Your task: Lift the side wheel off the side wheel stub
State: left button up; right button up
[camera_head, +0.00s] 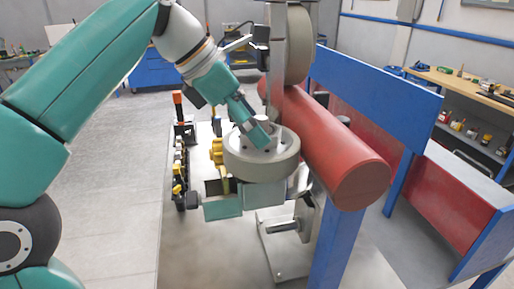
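The side wheel, a thick pale grey disc (262,166), lies flat near the middle of the picture, with its hub facing up. My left gripper (258,138) reaches down from the upper left, and its tip is at the wheel's hub. From this angle I cannot tell how far its fingers are apart or whether they grip anything. The side wheel stub is hidden by the wheel and the gripper. My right gripper is not in view.
Another grey wheel (298,45) stands upright behind. A thick red tube (335,150) and a blue beam (375,85) run close on the right. A rack of tools with coloured handles (180,150) stands on the left. A grey metal bracket (283,240) stands below.

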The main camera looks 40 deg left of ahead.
pick_arm(q)
jog(key=shift+w+f, duration=0.1)
jog(key=shift+f, duration=0.25)
jog(key=shift+v, duration=3.3)
jog(key=shift+a+r, duration=0.2)
jog(key=shift+r, duration=0.35)
